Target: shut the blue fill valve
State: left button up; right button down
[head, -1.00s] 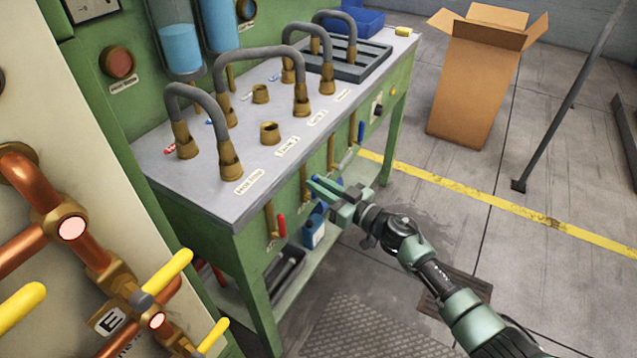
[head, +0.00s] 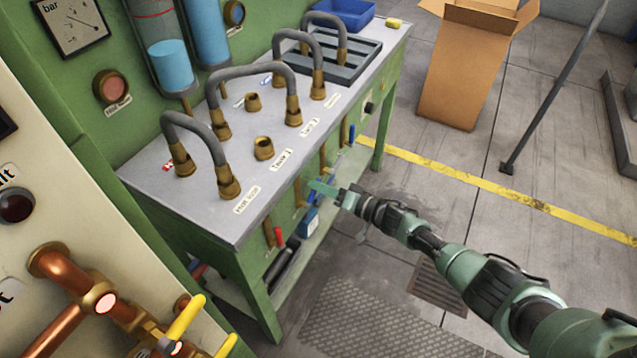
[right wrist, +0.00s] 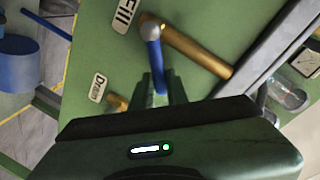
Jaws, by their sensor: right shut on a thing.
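The blue fill valve handle (right wrist: 161,72) hangs from a silver pivot on a brass pipe, below a label reading "Fill" (right wrist: 125,14), in the right wrist view. My right gripper (right wrist: 163,88) is shut on the handle, with a finger on each side of its lower part. In the head view my right gripper (head: 322,187) is at the front of the green bench, below the tabletop edge, and the handle there is hard to make out behind it. My left gripper is in neither view.
The green bench (head: 250,297) carries hoses on brass fittings. A red handle (head: 279,237) hangs on its front to the left of my gripper. A "Drain" label (right wrist: 98,87) marks a neighbouring brass fitting. A cardboard box (head: 464,75) stands on the floor behind; the floor right of the bench is mostly clear.

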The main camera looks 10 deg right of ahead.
jog(key=shift+w+d+f+m+g+y+b, duration=0.25)
jog(key=shift+f+m+b, duration=0.4)
jog(key=shift+m, duration=0.4)
jog(key=shift+w+d+f+m+g+y+b, duration=0.15)
jog(key=shift+f+m+g+b, duration=0.2)
jog(key=shift+f+m+b, duration=0.55)
jog(key=shift+w+d+f+m+g+y+b, duration=0.1)
jog(key=shift+w+f+m+g+b, duration=0.2)
jog(key=shift+m, duration=0.95)
jog(key=shift+s+f, duration=0.1)
jog(key=shift+s, duration=0.05)
jog(key=c, duration=1.4)
grip_release()
jog(key=p+v, duration=0.1)
jog(key=v, duration=0.6)
jog(key=shift+s+d, duration=0.25)
